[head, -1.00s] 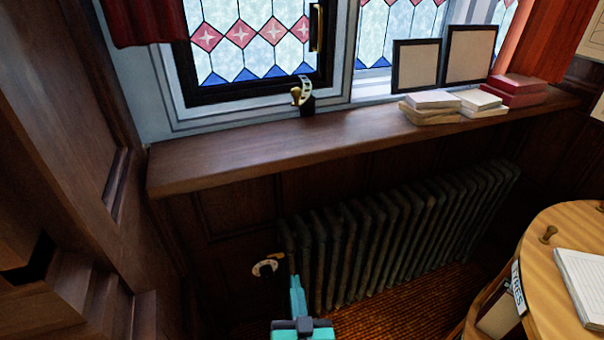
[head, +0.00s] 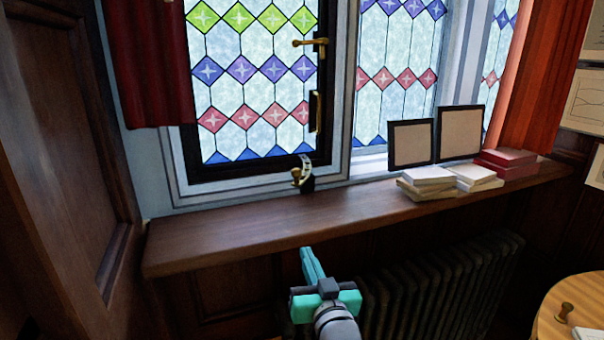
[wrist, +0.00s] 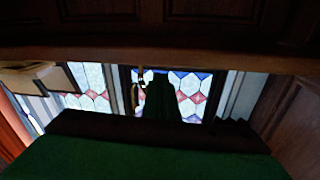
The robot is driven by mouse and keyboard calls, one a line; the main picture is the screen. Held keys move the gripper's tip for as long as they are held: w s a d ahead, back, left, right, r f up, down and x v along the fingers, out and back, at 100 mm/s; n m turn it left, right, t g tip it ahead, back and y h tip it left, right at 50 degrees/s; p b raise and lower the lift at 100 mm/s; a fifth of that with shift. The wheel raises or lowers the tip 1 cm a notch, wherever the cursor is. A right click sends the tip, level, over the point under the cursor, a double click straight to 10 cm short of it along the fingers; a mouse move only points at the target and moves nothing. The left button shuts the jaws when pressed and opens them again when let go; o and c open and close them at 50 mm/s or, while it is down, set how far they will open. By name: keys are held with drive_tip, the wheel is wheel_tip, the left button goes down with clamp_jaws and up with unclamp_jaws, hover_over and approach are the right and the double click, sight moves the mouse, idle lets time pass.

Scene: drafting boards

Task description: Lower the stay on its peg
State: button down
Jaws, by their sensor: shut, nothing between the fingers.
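The stay (head: 307,168) is a small pale curved piece with a brass knob, at the foot of the black-framed window (head: 322,150). It stands raised above a small dark block (head: 307,185) on the sill side of the frame. I cannot make out the peg separately. My gripper (head: 309,252) has teal fingers, closed together and empty. In the head view it shows below the stay, its tips overlapping the sill's front edge, apart from the stay. In the wrist view my dark green fingers (wrist: 165,95) cover part of the window.
The wooden sill (head: 240,228) is clear at left and middle. Books (head: 428,185) and two frames (head: 410,145) stand at its right. A radiator (head: 440,285) is below. A round table (head: 580,310) is at lower right, a red curtain (head: 150,70) at upper left.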

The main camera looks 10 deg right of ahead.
wheel_tip(320, 180, up, 20)
drive_tip(key=s+d+n+y, duration=0.1)
drive_tip(key=d+n+y, duration=0.1)
drive_tip(key=n, duration=0.1)
drive_tip(key=w+a+f, duration=0.1)
drive_tip(key=w+f, duration=0.1)
drive_tip(key=w, duration=0.9)
drive_tip(key=shift+a+f, duration=0.35)
drive_tip(key=shift+d, duration=0.1)
